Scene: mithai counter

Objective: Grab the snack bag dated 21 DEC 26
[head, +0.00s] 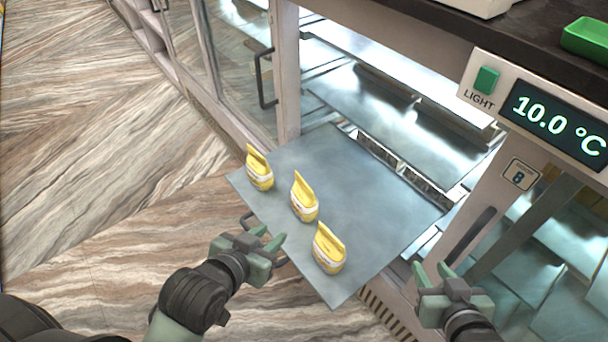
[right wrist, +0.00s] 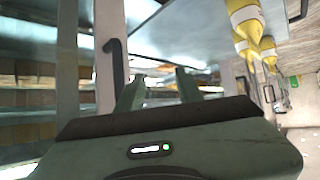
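Three yellow snack bags with white bands stand in a slanting row on a pulled-out grey metal shelf (head: 360,215) in the head view: a far left bag (head: 259,170), a middle bag (head: 304,198) and a near right bag (head: 328,249). Their dates are too small to read. My left gripper (head: 262,235) is open and empty, just off the shelf's left front edge, below the middle bag. My right gripper (head: 432,274) is open and empty, right of the shelf near the cabinet post. Its fingers also show in the right wrist view (right wrist: 158,90), with yellow bags (right wrist: 246,30) at the upper right.
A glass display cabinet with a dark handle (head: 264,80) stands behind the shelf. The floor at left is clear.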

